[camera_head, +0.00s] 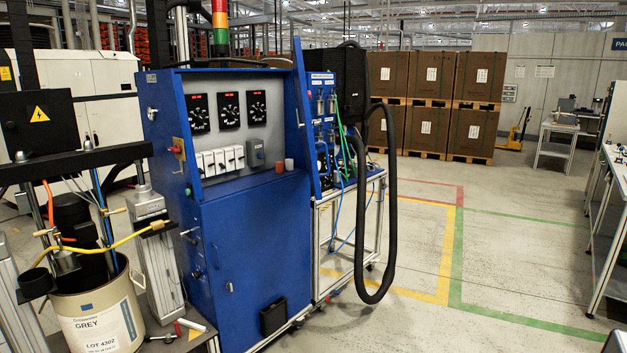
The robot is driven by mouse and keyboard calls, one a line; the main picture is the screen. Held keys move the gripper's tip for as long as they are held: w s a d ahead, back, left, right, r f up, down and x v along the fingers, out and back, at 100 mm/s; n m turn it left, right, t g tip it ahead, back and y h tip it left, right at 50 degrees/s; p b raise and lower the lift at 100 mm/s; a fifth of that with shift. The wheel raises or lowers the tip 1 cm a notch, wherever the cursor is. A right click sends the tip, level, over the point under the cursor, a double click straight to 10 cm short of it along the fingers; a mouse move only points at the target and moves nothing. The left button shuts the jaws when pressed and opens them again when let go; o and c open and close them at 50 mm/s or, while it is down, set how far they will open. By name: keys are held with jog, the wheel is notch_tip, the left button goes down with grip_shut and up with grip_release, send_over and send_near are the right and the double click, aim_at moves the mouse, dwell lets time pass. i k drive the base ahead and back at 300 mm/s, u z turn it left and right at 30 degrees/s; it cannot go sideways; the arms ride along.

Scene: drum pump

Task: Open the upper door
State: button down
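A tall blue cabinet (255,230) stands left of centre. Its upper part shows a grey panel (240,90) with three black dials, a row of white switches and a ledge. No closed opaque door covers this panel; I cannot tell whether a clear one does. A narrow upright blue panel (303,100) with a silver handle rises at the upper part's right edge. I cannot tell whether it is the upper door swung open or part of the neighbouring rig. The plain lower door (258,245) looks shut. My gripper is not in view.
A wheeled rig (345,225) with a hanging black hose (391,200) adjoins the cabinet's right. The floor right of it is clear; stacked boxes (433,75) and tables (606,240) lie beyond.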

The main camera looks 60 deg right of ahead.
aim_at(298, 67)
jog(key=u, duration=0.1)
jog(key=i, duration=0.95)
jog(key=z, duration=0.05)
